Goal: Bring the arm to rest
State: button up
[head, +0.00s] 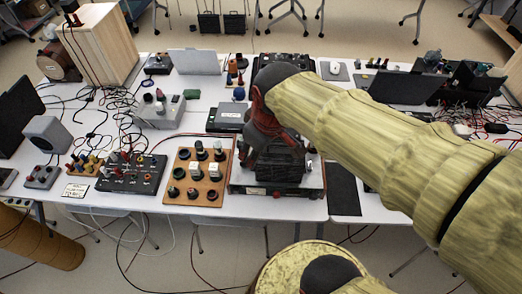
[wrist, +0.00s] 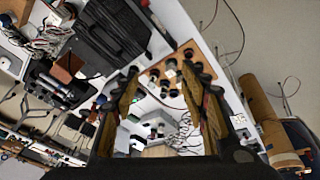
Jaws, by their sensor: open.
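My arm, in a yellowish wrinkled sleeve, reaches from the right edge of the head view over the white table (head: 290,206). Its dark and red end hangs above the middle of the table, in front of black equipment. The fingers cannot be made out clearly there. In the wrist view, my gripper (wrist: 160,72) is open, with its two fingers well apart and nothing held between them. Beyond the fingers, a wooden board with dark knobs (wrist: 172,72) shows on the table. It also shows in the head view (head: 182,185), left of my arm's end.
A black box with a row of connectors (head: 140,178) lies left of the wooden board. A grey speaker (head: 47,138) and a tall wooden box (head: 102,45) stand at the left. A dark laptop (head: 405,88) is behind my arm. Cables cover much of the left side.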

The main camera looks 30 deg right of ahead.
jog(key=shift+s+r, duration=0.35)
jog(key=shift+s, duration=0.15)
jog(key=shift+m, duration=0.4)
jog(key=s+r+m+t, duration=0.2)
jog(key=s+m, duration=0.2)
jog(key=s, duration=0.2)
jog(key=shift+s+r, duration=0.35)
jog(key=shift+s, duration=0.05)
dwell(0.8)
